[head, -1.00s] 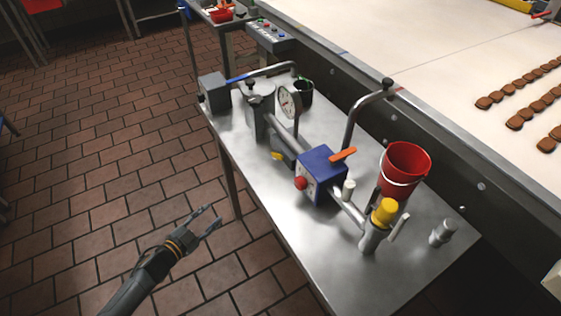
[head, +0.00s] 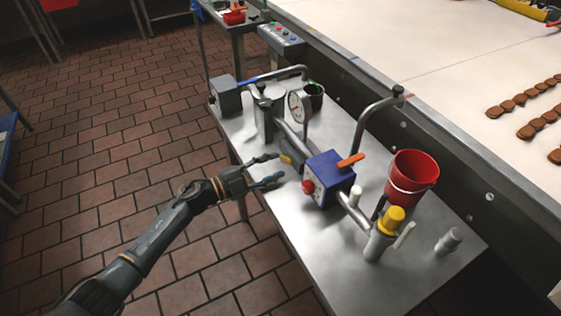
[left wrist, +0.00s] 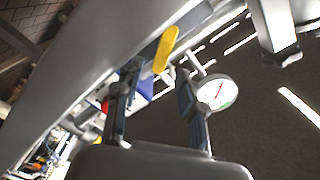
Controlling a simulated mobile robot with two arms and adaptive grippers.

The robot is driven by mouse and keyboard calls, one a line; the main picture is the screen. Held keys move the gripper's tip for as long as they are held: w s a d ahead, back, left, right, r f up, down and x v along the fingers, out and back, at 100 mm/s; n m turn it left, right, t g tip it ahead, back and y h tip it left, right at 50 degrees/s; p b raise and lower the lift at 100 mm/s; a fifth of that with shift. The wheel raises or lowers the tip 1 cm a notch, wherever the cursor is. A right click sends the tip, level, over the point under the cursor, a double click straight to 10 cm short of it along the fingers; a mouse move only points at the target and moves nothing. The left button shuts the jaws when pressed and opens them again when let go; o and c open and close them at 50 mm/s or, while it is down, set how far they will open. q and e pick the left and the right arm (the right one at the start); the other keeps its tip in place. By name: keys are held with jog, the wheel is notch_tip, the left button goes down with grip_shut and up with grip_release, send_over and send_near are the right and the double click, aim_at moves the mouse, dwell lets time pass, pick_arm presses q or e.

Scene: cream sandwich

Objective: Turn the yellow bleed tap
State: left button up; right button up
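The yellow bleed tap (head: 287,159) is a small yellow lever on the near side of the pipe, left of the blue box (head: 328,176). In the left wrist view the yellow lever (left wrist: 166,50) hangs just ahead of the fingertips, between their lines. My left gripper (head: 277,168) is open and empty at the table's near edge, its fingers pointing at the tap. The left wrist view shows the two fingers (left wrist: 158,88) well apart. I cannot tell whether a finger touches the tap. My right gripper is not in view.
A round gauge (head: 299,106) stands behind the pipe. The blue box carries a red knob (head: 308,187) and an orange lever (head: 351,161). A yellow-capped cylinder (head: 380,244) and a red bucket (head: 412,180) stand right. Bare steel table (head: 310,245) lies in front.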

aim_at(288, 158)
pick_arm(q)
jog(key=shift+x, duration=1.1)
jog(key=shift+w+d, duration=0.2)
jog(key=shift+d, duration=0.1)
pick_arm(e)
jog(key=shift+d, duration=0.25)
pick_arm(q)
jog(key=shift+c, duration=0.4)
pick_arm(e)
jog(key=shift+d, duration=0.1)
pick_arm(q)
grip_shut()
jog(key=shift+s+f+m+b, duration=0.15)
jog(key=shift+f+m+b, duration=0.35)
jog(key=shift+m+b, duration=0.3)
jog(key=shift+d+m+b, duration=0.1)
jog(key=shift+m+b, duration=0.3)
jog(key=shift+m, duration=0.2)
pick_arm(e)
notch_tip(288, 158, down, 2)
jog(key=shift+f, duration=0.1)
pick_arm(q)
jog(key=shift+o, duration=0.4)
grip_release()
